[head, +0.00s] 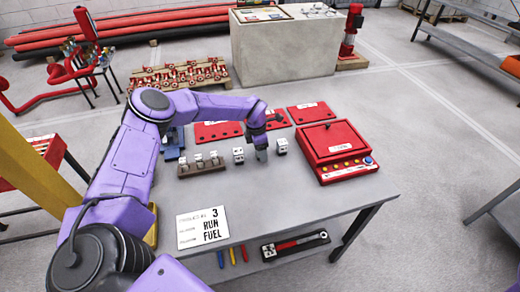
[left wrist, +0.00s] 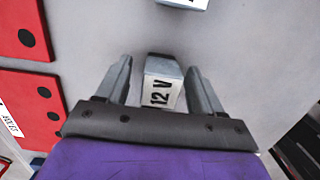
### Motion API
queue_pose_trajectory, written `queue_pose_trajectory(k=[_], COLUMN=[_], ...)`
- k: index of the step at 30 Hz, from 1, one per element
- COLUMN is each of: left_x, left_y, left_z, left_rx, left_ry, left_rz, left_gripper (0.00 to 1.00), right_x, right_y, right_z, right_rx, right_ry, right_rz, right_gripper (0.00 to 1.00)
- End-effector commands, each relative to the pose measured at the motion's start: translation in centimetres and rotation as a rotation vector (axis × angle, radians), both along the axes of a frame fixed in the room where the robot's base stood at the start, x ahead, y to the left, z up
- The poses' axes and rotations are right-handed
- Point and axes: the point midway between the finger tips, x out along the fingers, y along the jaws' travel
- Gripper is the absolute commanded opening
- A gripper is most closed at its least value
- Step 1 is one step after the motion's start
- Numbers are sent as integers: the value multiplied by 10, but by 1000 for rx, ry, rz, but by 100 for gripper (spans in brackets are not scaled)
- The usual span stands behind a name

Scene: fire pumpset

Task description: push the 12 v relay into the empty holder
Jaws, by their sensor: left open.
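The 12 V relay (left wrist: 162,85), a small grey block with a white "12 V" label, stands between the two open fingers of my left gripper (left wrist: 160,90) in the left wrist view. In the head view my left gripper (head: 262,155) points down at the table and hides most or all of that relay. A brown holder rack (head: 202,170) with several pale relays stands left of the gripper; which place in it is empty is too small to tell. My right gripper is out of view.
White blocks stand on either side of the gripper, one left (head: 238,155) and one right (head: 281,146). Red plates (head: 218,130) lie behind. A red box (head: 338,152) stands right, a blue item (head: 174,143) left. The table's front middle is clear beside a "RUN FUEL" sign (head: 202,228).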

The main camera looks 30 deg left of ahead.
Motion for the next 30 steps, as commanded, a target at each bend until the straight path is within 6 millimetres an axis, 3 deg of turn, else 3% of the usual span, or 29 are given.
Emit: queue_pose_trajectory(k=[4, 9, 10, 18, 23, 26, 30], left_x=[0, 0, 0, 1, 1, -2, -36], left_y=[0, 0, 0, 0, 0, 1, -3], left_z=[0, 0, 0, 1, 12, 34, 73], left_rx=[-1, -1, -1, -1, -2, -3, -5], left_ry=[-1, -1, -1, -2, -5, -7, -10], left_rz=[0, 0, 0, 0, 0, 0, -2], left_gripper=[67, 12, 9, 9, 9, 9, 9], right_x=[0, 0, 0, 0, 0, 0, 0], right_y=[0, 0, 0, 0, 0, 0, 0], right_z=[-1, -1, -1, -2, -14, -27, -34], right_rx=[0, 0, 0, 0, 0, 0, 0], right_ry=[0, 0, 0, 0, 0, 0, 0], right_rz=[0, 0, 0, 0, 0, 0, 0], right_gripper=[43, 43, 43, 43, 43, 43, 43])
